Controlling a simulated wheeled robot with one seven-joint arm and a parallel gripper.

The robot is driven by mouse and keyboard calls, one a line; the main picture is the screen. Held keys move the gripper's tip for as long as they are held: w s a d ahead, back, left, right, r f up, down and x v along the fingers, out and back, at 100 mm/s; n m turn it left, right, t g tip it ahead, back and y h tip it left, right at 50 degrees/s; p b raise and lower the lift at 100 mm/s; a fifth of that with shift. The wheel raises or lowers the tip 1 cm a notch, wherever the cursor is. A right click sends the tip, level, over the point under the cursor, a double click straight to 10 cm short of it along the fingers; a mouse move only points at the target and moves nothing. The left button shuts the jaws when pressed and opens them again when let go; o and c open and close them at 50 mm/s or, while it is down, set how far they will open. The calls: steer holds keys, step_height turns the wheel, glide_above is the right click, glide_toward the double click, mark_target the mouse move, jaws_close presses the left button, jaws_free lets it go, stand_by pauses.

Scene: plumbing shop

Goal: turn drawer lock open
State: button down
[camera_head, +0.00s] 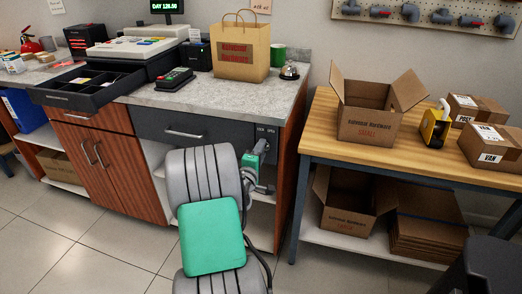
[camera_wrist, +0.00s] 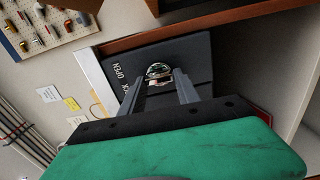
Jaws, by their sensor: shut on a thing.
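The drawer lock (camera_wrist: 158,70) is a small round metal lock on a dark panel (camera_wrist: 190,52) beside lettering that reads OPEN. My gripper (camera_wrist: 160,82) has its two fingers on either side of the lock and is shut on a small part at it, likely the key or knob, which the fingers partly hide. In the head view my gripper (camera_head: 262,146) reaches the dark panel at the counter's right end; my arm hides part of that area. The dark drawer (camera_head: 184,131) with a metal handle, left of the panel, looks closed.
The counter (camera_head: 150,92) carries an open cash drawer (camera_head: 85,88), a paper bag (camera_head: 240,48) and a bell (camera_head: 289,71). A wooden packing table (camera_head: 330,130) with cardboard boxes stands close on the right. Tiled floor (camera_head: 90,245) is clear at left front.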

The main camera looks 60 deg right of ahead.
steer(key=c, duration=0.9)
jaws_free()
steer(key=a, duration=0.5)
steer(key=s+a, duration=0.1)
steer(key=a, duration=0.1)
steer(key=shift+s+a+b, duration=0.1)
steer(key=shift+a+b, duration=0.25)
